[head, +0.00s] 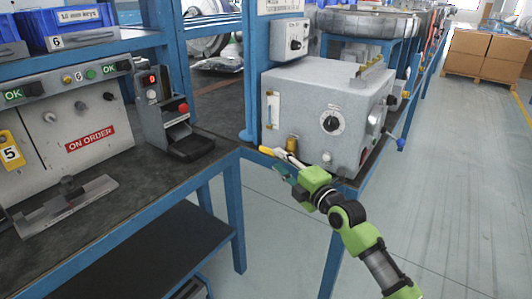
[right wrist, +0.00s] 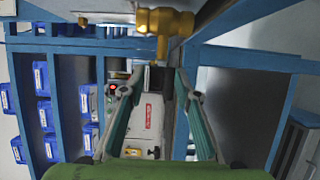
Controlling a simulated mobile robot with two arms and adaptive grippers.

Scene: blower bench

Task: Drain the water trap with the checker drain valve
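The checker is a grey box (head: 325,112) with a black dial, standing on the blue-framed bench. A small brass fitting (head: 292,144), which looks like the water trap, sits low on its left-hand face. The right wrist view shows brass valve parts (right wrist: 163,22) at the top, with a short stem hanging down. My right gripper (head: 278,160) is just in front of the fitting at the bench edge. Its teal fingers (right wrist: 160,78) are apart, with nothing held between them; the brass stem appears beyond the tips. A yellow piece (head: 268,151) shows beside the fingers. My left gripper is out of view.
A blue post (head: 250,70) stands left of the checker. A black device with a red button (head: 180,128) sits on the left bench. A blue-handled lever (head: 399,143) sticks out at the checker's right. The floor at right is open.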

